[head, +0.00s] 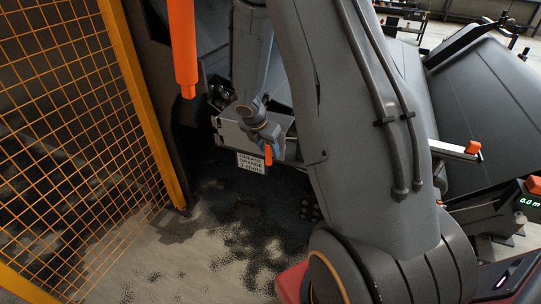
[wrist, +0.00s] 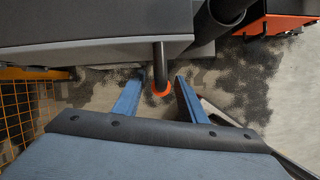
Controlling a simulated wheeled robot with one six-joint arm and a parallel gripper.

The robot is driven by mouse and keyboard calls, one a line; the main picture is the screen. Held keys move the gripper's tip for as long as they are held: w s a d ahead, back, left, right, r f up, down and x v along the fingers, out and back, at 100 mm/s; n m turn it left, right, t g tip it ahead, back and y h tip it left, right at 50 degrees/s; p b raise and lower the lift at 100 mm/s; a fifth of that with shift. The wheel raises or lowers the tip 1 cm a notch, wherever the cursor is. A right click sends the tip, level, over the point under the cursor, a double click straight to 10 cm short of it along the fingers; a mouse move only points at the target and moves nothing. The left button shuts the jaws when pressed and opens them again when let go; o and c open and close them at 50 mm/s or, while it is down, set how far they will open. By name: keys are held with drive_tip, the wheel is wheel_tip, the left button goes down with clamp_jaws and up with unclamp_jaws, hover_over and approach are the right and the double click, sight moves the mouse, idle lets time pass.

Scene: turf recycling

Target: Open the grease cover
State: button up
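The grease cover appears to be the light grey panel (head: 230,134) behind my wrist in the head view, with a small lettered sign (head: 251,163) below it. In the wrist view a broad grey surface (wrist: 80,45) fills the upper left. A dark handle rod (wrist: 158,62) with an orange end (wrist: 162,92) comes from its lower edge. My gripper (wrist: 160,78) is open, with one blue-grey finger on each side of the handle and gaps showing. An orange piece (head: 268,155) also shows by my wrist in the head view. My arm hides part of the panel.
An orange mesh fence (head: 75,130) stands on the left. Dark machinery (head: 485,100) fills the right. A dark cylinder (wrist: 218,25) is beside the handle in the wrist view. The stained floor (head: 205,240) is open in front.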

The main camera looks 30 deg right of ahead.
drive_tip(key=shift+x, duration=1.95)
clamp_jaws()
